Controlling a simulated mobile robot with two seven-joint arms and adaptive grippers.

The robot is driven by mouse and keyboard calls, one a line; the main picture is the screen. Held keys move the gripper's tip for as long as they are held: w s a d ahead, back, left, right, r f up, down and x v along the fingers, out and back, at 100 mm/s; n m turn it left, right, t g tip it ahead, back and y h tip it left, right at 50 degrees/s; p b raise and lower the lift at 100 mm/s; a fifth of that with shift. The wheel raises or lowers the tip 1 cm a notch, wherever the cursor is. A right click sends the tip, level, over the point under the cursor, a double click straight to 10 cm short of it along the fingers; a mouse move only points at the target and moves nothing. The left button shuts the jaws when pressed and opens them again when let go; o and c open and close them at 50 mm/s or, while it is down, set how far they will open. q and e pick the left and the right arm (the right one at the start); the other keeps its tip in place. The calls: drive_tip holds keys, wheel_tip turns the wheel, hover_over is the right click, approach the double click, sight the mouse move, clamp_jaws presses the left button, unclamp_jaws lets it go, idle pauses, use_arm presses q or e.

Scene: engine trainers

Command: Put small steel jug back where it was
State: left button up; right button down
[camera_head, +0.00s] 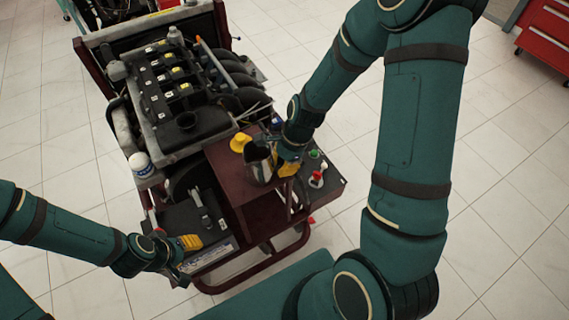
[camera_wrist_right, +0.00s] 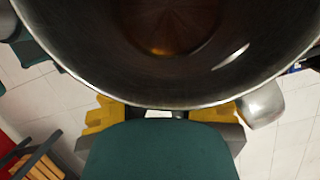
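The small steel jug (camera_head: 258,163) is upright at the dark red stand's top, in front of the engine. Whether its base touches the stand I cannot tell. In the right wrist view the jug (camera_wrist_right: 160,75) fills the top, with its inside and some amber at the bottom showing; its handle shows at right. My right gripper (camera_head: 286,166) is at the jug's right side, its yellow fingers around the body; the fingertips are hidden behind the jug. My left gripper (camera_head: 188,258) is empty, its fingers apart, low at the stand's front left.
The engine (camera_head: 180,90) stands behind the jug. A yellow object (camera_head: 240,142) is just left of the jug. A red-and-white item (camera_head: 316,180) and a green-topped item (camera_head: 314,154) sit on the side shelf at right. A white container (camera_head: 141,165) is at left.

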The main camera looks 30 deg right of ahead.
sight(267, 170)
drive_tip(key=a, duration=0.3)
drive_tip(key=a+p, duration=0.1)
drive_tip(key=a, duration=0.1)
drive_tip(key=shift+w, duration=0.35)
use_arm(q)
drive_tip(key=shift+w+r, duration=0.25)
drive_tip(key=shift+r, duration=0.4)
use_arm(e)
drive_tip(key=shift+d, duration=0.35)
drive_tip(key=d, duration=0.3)
drive_tip(key=shift+s, duration=0.15)
drive_tip(key=shift+s+d+r+p, duration=0.15)
drive_tip(key=shift+d+r+p, duration=0.35)
drive_tip(key=shift+r, duration=0.4)
use_arm(q)
drive_tip(key=r+p, duration=0.1)
drive_tip(key=s+d+r, duration=0.1)
drive_tip(key=shift+r+p, duration=0.35)
use_arm(e)
drive_tip(key=v, duration=0.8)
drive_tip(key=shift+a, duration=0.15)
